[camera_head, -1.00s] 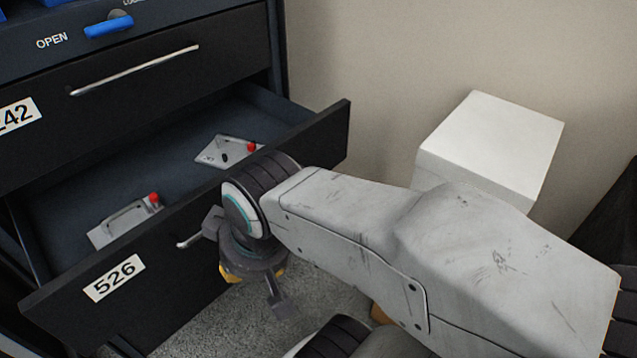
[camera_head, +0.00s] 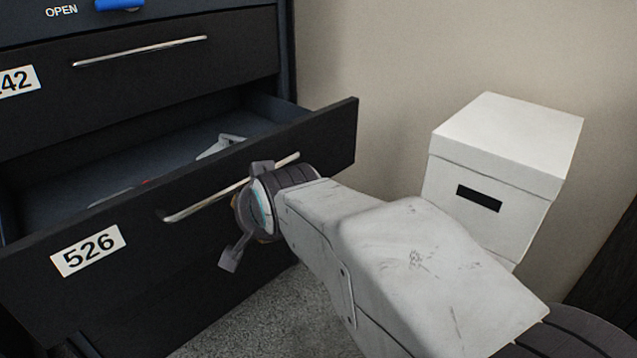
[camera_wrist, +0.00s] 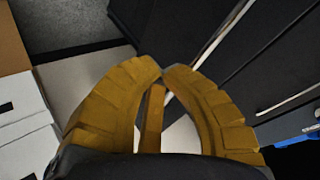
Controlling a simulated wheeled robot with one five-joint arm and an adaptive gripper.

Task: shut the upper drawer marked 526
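The drawer marked 526 (camera_head: 120,285) is black and stands pulled out of the dark cabinet. Its white label is at the left of its front, and its long silver handle (camera_head: 195,205) is partly hidden by my wrist. My gripper's wrist end (camera_head: 258,205) is close in front of the drawer front, by the right part of the handle. I cannot tell whether it touches. In the wrist view the yellow fingers of my gripper (camera_wrist: 162,72) come together at their tips with nothing seen between them.
A closed drawer (camera_head: 150,85), its label partly cut off to "42", is above the open one. Grey parts (camera_head: 220,146) lie inside the open drawer. A white lidded box (camera_head: 490,170) stands right by the wall. Carpet (camera_head: 260,315) shows below.

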